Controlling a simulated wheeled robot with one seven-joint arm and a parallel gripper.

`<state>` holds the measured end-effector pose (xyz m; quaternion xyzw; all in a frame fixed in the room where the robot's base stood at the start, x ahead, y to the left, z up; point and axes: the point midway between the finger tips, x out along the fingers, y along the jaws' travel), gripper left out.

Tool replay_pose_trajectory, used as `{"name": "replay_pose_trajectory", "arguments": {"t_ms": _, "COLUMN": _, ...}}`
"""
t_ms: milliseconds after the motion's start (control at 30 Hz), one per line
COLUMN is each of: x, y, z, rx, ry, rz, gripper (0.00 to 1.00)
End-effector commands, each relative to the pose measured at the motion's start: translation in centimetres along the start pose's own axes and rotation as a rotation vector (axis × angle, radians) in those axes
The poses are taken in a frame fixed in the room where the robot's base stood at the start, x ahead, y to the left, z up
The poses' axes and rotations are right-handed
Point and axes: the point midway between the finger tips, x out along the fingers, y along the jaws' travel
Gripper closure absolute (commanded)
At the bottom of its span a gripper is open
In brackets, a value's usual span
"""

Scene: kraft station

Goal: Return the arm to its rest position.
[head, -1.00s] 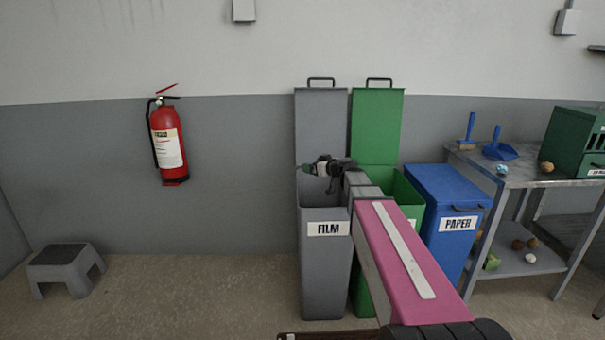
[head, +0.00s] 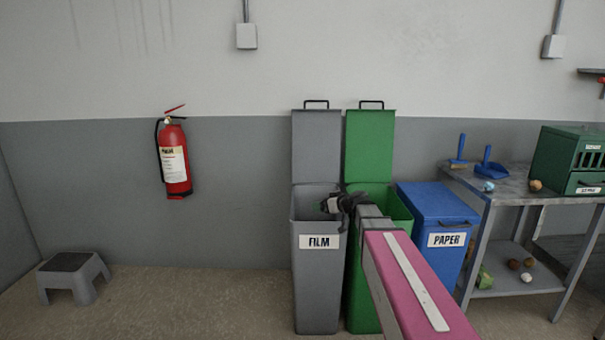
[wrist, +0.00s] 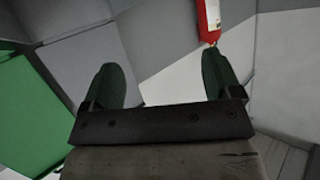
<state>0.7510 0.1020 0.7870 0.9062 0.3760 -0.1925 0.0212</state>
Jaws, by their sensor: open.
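My arm reaches forward from the bottom right in the head view. My gripper (head: 330,205) is at its end, over the right part of the open grey bin marked FILM (head: 318,285), near the rim. In the wrist view the two dark green fingers of my gripper (wrist: 165,85) stand wide apart with nothing between them. The inside of the grey bin is mostly hidden from the head camera.
The open green bin (head: 361,300) stands right of the grey one, partly behind my arm. A shut blue PAPER bin (head: 440,215) and a metal table (head: 520,190) are further right. A red fire extinguisher (head: 174,160) hangs left. The floor (head: 200,295) between the step stool (head: 72,272) and bins is clear.

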Motion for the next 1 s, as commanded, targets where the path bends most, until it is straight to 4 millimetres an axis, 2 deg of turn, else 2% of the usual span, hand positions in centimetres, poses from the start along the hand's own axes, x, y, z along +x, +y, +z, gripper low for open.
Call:
{"name": "replay_pose_trajectory", "arguments": {"t_ms": 267, "x": -1.6, "y": -2.9, "z": 7.7, "rx": 0.132, "ry": -0.236, "rz": -0.009, "gripper": 0.16}}
{"name": "replay_pose_trajectory", "arguments": {"t_ms": 367, "x": -3.0, "y": -4.3, "z": 11.8, "rx": 0.207, "ry": -0.371, "rz": 0.011, "gripper": 0.16}}
{"name": "replay_pose_trajectory", "arguments": {"t_ms": 500, "x": -6.4, "y": -6.6, "z": 19.1, "rx": 0.350, "ry": -0.622, "rz": 0.100, "gripper": 0.16}}
{"name": "replay_pose_trajectory", "arguments": {"t_ms": 600, "x": -9.4, "y": -7.8, "z": 23.6, "rx": 0.445, "ry": -0.792, "rz": 0.205, "gripper": 0.16}}
{"name": "replay_pose_trajectory", "arguments": {"t_ms": 700, "x": -12.4, "y": -8.7, "z": 26.9, "rx": 0.518, "ry": -0.927, "rz": 0.325, "gripper": 0.16}}
{"name": "replay_pose_trajectory", "arguments": {"t_ms": 833, "x": -15.3, "y": -9.2, "z": 29.6, "rx": 0.576, "ry": -1.035, "rz": 0.460, "gripper": 0.16}}
{"name": "replay_pose_trajectory", "arguments": {"t_ms": 1000, "x": -16.8, "y": -9.3, "z": 30.7, "rx": 0.604, "ry": -1.086, "rz": 0.542, "gripper": 0.16}}
